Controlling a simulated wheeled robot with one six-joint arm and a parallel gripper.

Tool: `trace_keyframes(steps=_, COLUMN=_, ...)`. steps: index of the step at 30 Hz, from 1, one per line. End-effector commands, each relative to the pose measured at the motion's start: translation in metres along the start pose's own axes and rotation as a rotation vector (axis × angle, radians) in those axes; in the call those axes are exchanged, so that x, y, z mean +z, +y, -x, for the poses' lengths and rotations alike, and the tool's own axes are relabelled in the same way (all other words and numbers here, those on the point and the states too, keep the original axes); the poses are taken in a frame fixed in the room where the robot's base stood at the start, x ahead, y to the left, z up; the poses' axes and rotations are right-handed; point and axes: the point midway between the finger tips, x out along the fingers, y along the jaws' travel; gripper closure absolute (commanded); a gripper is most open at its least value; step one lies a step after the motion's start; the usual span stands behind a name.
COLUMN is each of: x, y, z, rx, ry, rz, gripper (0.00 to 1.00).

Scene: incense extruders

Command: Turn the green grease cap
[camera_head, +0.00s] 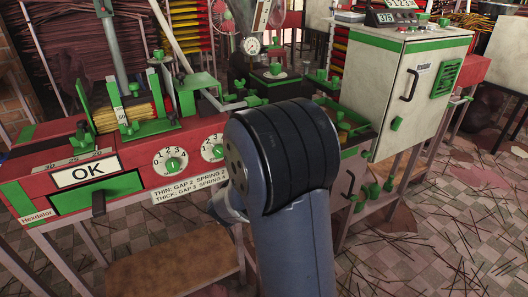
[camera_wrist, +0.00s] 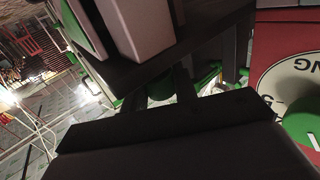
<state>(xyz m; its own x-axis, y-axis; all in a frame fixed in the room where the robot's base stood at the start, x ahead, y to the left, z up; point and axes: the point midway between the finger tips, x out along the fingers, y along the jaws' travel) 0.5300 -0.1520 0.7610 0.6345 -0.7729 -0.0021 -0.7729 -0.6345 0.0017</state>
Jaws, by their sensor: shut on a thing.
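My gripper (camera_wrist: 158,92) shows in the wrist view as a dark body with two dark fingers. They are shut on a small dark green round part, which I take to be the green grease cap (camera_wrist: 160,89). The cap is shadowed and mostly hidden by the fingers and gripper body, so I cannot tell how far it is turned. In the head view my arm covers the gripper and the cap, in front of the red machine (camera_head: 130,192).
A large dial (camera_wrist: 295,85) with a green knob (camera_wrist: 302,130) is close right of my gripper in the wrist view. A beige cabinet (camera_head: 390,90) stands right. Loose sticks litter the tiled floor (camera_head: 420,220).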

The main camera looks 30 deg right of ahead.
Motion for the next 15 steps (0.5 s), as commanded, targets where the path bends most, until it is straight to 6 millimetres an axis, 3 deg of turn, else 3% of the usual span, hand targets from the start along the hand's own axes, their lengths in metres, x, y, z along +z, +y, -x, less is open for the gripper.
trace_keyframes(steps=15, x=-0.002, y=-0.0007, z=-0.0007, rx=0.047, ry=0.005, rz=-0.003, gripper=0.96)
